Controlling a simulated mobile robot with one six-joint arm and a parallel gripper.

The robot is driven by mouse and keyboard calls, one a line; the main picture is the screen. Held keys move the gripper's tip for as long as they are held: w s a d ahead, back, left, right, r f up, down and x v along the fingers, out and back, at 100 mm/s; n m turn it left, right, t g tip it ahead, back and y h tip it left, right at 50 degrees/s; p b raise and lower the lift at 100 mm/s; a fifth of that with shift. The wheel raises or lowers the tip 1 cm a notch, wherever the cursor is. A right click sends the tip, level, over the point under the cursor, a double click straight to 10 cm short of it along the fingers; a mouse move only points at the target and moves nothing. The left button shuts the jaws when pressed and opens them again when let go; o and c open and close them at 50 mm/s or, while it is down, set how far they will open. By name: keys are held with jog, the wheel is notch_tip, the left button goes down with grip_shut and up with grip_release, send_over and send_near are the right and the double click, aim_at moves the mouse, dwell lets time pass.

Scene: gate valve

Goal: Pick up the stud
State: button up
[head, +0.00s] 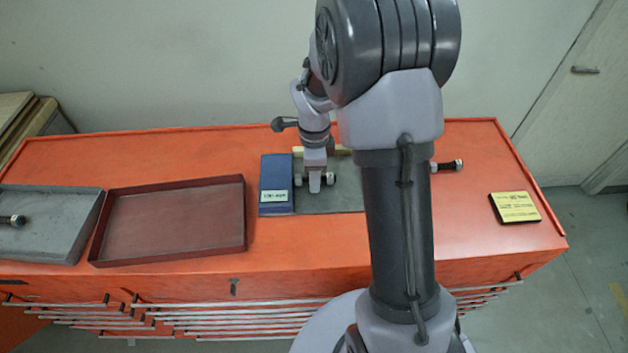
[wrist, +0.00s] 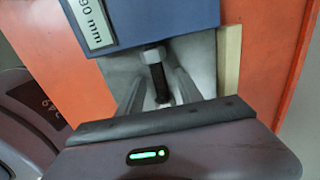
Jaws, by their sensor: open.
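A dark threaded stud (wrist: 157,80) with pale nuts at its ends shows in the wrist view, lying between the two fingers of my gripper (wrist: 158,82). The fingers are open, one on each side, with gaps to the stud. Its far nut is close to the blue block. In the head view, my gripper (head: 314,188) is down at the grey plate, over the middle of the stud; a pale end nut (head: 329,179) shows beside it. The stud's middle is hidden there by my gripper.
The blue block (head: 277,184) labelled 90 mm stands left of the stud on the grey plate (head: 335,202). Another stud (head: 450,166) lies right of my arm, partly hidden. A grey tray (head: 85,230) holds a stud (head: 13,220). A red-rimmed tray (head: 240,228) is empty. A yellow-topped pad (head: 515,207) lies right.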

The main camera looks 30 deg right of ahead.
grip_shut()
dwell(1.4)
